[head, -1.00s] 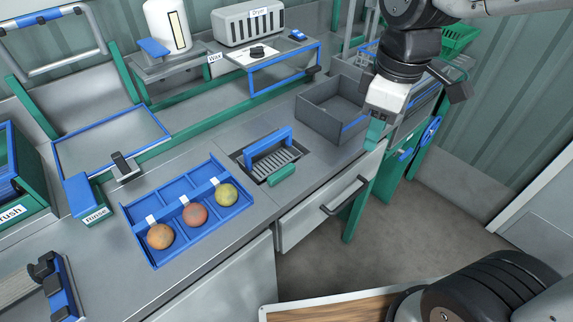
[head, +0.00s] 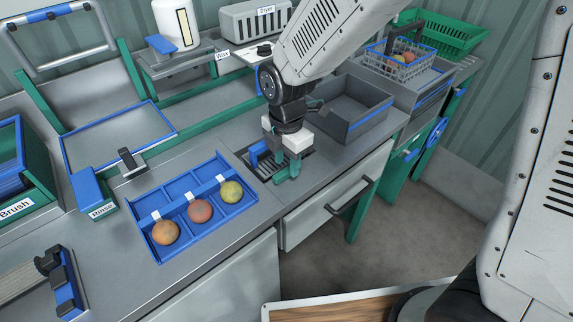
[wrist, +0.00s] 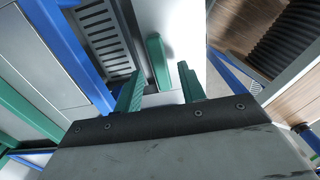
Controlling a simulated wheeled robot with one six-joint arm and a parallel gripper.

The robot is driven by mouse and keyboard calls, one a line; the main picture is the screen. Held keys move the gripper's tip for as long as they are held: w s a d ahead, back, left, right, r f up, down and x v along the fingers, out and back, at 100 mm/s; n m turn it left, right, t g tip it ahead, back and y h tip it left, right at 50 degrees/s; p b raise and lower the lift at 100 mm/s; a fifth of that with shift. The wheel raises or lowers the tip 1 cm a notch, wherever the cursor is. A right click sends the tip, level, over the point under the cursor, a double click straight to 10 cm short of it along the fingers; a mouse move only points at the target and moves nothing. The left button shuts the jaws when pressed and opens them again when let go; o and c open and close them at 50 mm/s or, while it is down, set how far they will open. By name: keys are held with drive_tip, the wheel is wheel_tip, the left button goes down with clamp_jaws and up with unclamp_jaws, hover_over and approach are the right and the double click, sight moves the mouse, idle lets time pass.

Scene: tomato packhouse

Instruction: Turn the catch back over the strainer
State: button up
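The strainer is a grey slotted grate (wrist: 103,35) set in a dark recess of the counter, with a blue handle (head: 258,150) over it. The catch (wrist: 158,62) is a short green bar lying beside the strainer on the counter, clear of the slots in the wrist view. My gripper (wrist: 160,86) has its two green fingers apart with nothing between them. Their tips point towards the catch, one to each side, with a gap to it. In the head view my gripper (head: 288,170) is low over the strainer's front edge and hides the catch.
A blue tray (head: 150,238) with three tomatoes lies left of the strainer. An empty grey bin (head: 372,122) stands close on the right. A drawer with a dark handle (head: 335,210) is below the counter front. The Rinse block (head: 92,195) is further left.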

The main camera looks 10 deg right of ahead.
drive_tip(key=shift+f, duration=1)
clamp_jaws()
